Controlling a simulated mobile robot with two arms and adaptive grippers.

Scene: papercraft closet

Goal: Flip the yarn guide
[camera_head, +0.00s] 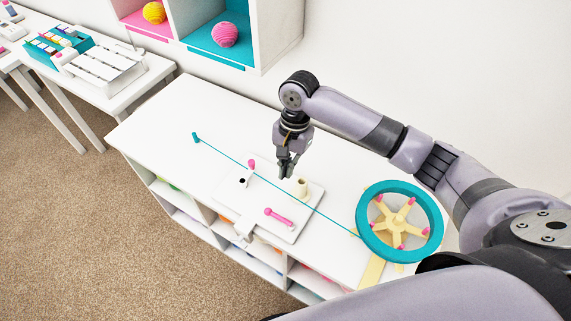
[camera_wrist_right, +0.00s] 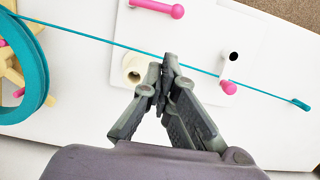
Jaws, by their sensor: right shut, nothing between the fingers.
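A white board (camera_head: 262,222) lies on the white cabinet top. It carries a pink-ended peg (camera_head: 251,164) beside a dark hole, a pink bar (camera_head: 278,217) and a cream hollow cylinder (camera_head: 302,187). I cannot tell for sure which pink part is the yarn guide. A teal yarn (camera_head: 225,156) crosses the board to a teal-rimmed wheel (camera_head: 363,222). My right gripper (camera_head: 286,172) is shut and empty, above the board near the cylinder. In the right wrist view its fingertips (camera_wrist_right: 167,68) appear over the yarn (camera_wrist_right: 115,43), between the cylinder (camera_wrist_right: 136,67) and pink peg (camera_wrist_right: 228,87).
The yarn's far end has a teal tip (camera_head: 196,137) on the cabinet's left. Shelves with yarn balls (camera_head: 225,35) hang on the wall behind. A side table (camera_head: 110,98) with white and teal items stands at left.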

